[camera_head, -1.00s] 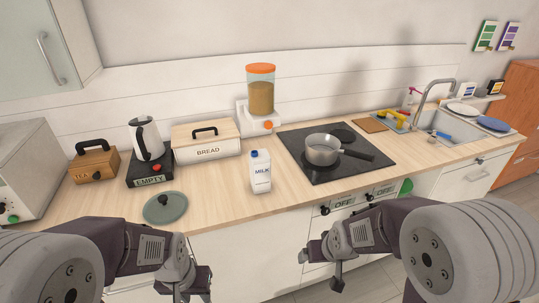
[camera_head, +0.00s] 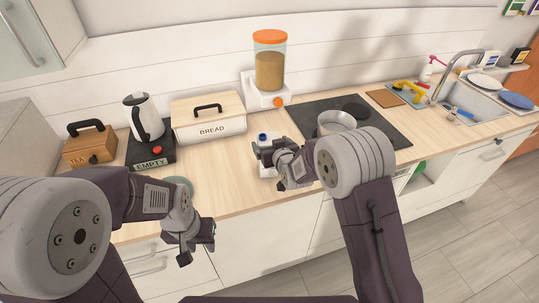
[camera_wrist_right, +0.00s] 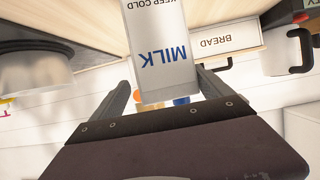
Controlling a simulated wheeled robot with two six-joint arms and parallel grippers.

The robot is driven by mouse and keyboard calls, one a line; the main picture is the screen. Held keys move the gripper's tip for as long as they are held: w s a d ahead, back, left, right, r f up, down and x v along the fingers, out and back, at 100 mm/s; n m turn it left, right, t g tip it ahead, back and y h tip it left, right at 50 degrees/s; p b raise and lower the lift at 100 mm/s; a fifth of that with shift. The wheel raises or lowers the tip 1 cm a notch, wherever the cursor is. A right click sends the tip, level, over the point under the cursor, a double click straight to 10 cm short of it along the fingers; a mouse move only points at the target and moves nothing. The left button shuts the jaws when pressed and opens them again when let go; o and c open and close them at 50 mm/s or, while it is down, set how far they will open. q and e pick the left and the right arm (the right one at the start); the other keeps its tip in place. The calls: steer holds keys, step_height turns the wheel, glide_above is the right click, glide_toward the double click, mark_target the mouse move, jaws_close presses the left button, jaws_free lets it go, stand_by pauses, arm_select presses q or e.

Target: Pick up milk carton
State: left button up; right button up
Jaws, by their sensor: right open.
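The white milk carton (camera_head: 265,171) stands upright on the wooden counter, mostly covered by my right gripper in the head view; its blue cap shows above. In the right wrist view, the carton (camera_wrist_right: 155,35) appears upside down with blue "MILK" lettering. My right gripper (camera_head: 266,152) is open at the carton. My left gripper (camera_head: 197,248) is open and empty, in front of the counter's front edge.
A bread box (camera_head: 209,128), kettle (camera_head: 145,117) and tea box (camera_head: 90,147) stand behind and left. A dispenser (camera_head: 269,75) is behind the carton. A pot (camera_head: 337,122) sits on the cooktop (camera_head: 390,133) to the right.

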steer(key=x, duration=0.3)
steer(key=shift+w+a+f+p, duration=0.1)
steer(key=shift+w+a+p, duration=0.05)
steer(key=shift+p, duration=0.25)
steer(key=shift+w+f, duration=0.15)
steer(key=shift+w, duration=0.05)
steer(key=shift+s, duration=0.15)
steer(key=c, duration=1.2)
arm_select(q)
steer(key=shift+s+r, duration=0.1)
steer(key=shift+r, duration=0.55)
arm_select(e)
jaws_close()
steer(key=shift+r, duration=0.2)
